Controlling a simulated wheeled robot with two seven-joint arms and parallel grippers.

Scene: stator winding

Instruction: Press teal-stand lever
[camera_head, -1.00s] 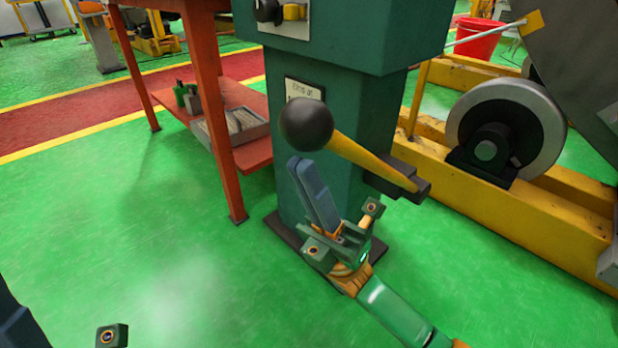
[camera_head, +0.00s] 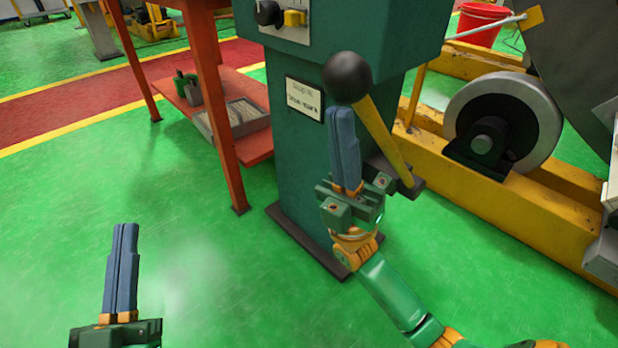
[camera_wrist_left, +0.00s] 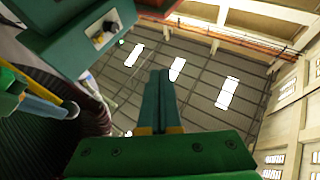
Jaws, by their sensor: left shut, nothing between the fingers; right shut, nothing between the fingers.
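The teal stand (camera_head: 255,130) rises at the centre of the head view with a white label on its front. Its lever is a yellow rod (camera_head: 385,135) with a black ball knob (camera_head: 348,77), slanting up and left from a dark pivot on the stand's right side. My right gripper (camera_head: 342,110) is shut and empty, fingers pointing up just below the knob; whether they touch it cannot be told. My left gripper (camera_head: 125,228) is shut and empty at lower left, well apart from the stand. Its shut fingers also show in the left wrist view (camera_wrist_left: 160,72).
A red-orange table (camera_head: 205,85) with a lower shelf stands left of the stand. A yellow frame (camera_head: 500,205) with a grey roller (camera_head: 535,110) is at right. A red bucket (camera_head: 480,22) stands behind. The green floor at left is clear.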

